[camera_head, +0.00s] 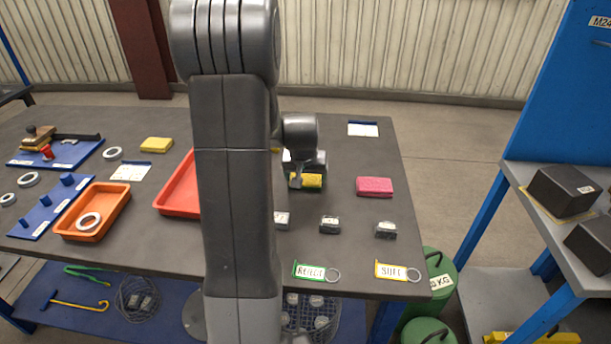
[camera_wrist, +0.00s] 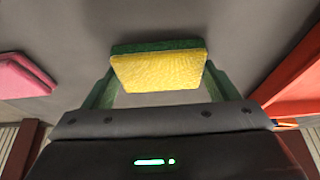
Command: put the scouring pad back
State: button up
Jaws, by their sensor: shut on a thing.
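The scouring pad is a yellow sponge block with a dark green layer. In the wrist view the scouring pad (camera_wrist: 158,71) sits between the two green fingers of my gripper (camera_wrist: 160,84), which is shut on it. Its yellow face is towards the camera and the green layer is along its far edge. In the head view the scouring pad (camera_head: 311,181) shows under my gripper, over the right part of the table. I cannot tell whether it touches the table. My arm hides part of the table's middle.
A pink sponge (camera_head: 374,187) lies right of the pad, and a yellow one (camera_head: 157,144) at left. A red tray (camera_head: 178,187) is partly behind my arm. An orange tray (camera_head: 117,203) holds a ring. Small dark labelled blocks (camera_head: 330,224) and tags (camera_head: 316,272) lie near the front edge.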

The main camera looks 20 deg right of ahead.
jog(key=o, duration=0.9)
jog(key=shift+r, duration=0.1)
jog(key=shift+r, duration=0.3)
jog(key=v, duration=1.1)
jog(key=shift+s+a+r+p, duration=0.1)
jog(key=shift+s+r+p, duration=0.1)
jog(key=shift+p, duration=0.2)
